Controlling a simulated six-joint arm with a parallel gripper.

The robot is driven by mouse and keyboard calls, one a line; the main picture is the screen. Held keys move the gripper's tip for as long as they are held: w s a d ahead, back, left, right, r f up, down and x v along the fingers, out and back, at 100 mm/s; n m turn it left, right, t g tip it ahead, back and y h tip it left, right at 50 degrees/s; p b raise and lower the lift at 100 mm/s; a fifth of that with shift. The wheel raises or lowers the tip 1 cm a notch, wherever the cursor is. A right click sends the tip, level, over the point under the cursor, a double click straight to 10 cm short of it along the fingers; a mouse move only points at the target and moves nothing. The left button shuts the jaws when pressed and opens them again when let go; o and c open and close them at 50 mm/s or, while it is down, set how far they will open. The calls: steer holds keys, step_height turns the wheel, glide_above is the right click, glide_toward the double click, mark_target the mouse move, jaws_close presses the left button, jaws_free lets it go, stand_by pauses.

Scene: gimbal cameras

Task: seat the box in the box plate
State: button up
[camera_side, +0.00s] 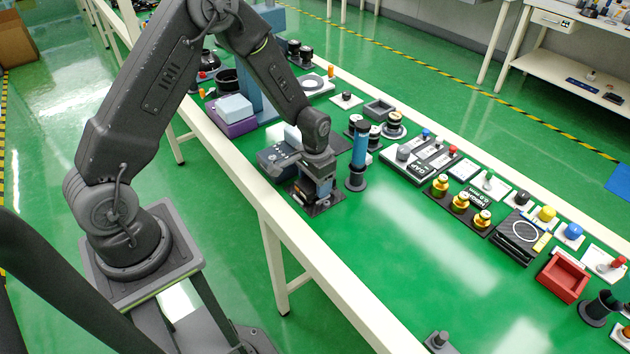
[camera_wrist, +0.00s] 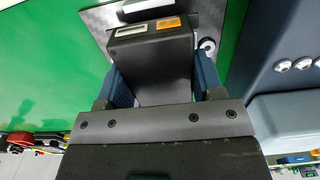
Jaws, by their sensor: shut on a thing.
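My gripper (camera_wrist: 164,88) points down, with its two blue-padded fingers on either side of a dark grey box (camera_wrist: 155,55). It is shut on this box, which has an orange patch and a pale patch along one edge. In the side view my gripper (camera_side: 318,172) is at the near edge of the bench, and the box (camera_side: 306,188) is partly hidden by it. A dark, patterned plate (camera_wrist: 97,18), apparently the box plate, lies under the box; it also shows in the side view (camera_side: 326,207). I cannot tell whether the box touches the plate or is just above it.
A blue-grey device (camera_side: 273,157) stands close behind the gripper. A blue cylinder (camera_side: 361,143) on a black base stands close to its right. Gold-knobbed weights (camera_side: 460,202) and a red tray (camera_side: 563,276) are further right.

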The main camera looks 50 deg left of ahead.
mark_target(307, 188)
steer(key=shift+f, duration=0.4)
steer(key=shift+r, duration=0.35)
steer(key=shift+r, duration=0.15)
steer(key=s+r, duration=0.1)
steer(key=r, duration=0.1)
steer(key=s+r, duration=0.1)
steer(key=r, duration=0.2)
steer(key=s+d+r, duration=0.1)
steer(key=r, duration=0.1)
steer(key=shift+r, duration=0.3)
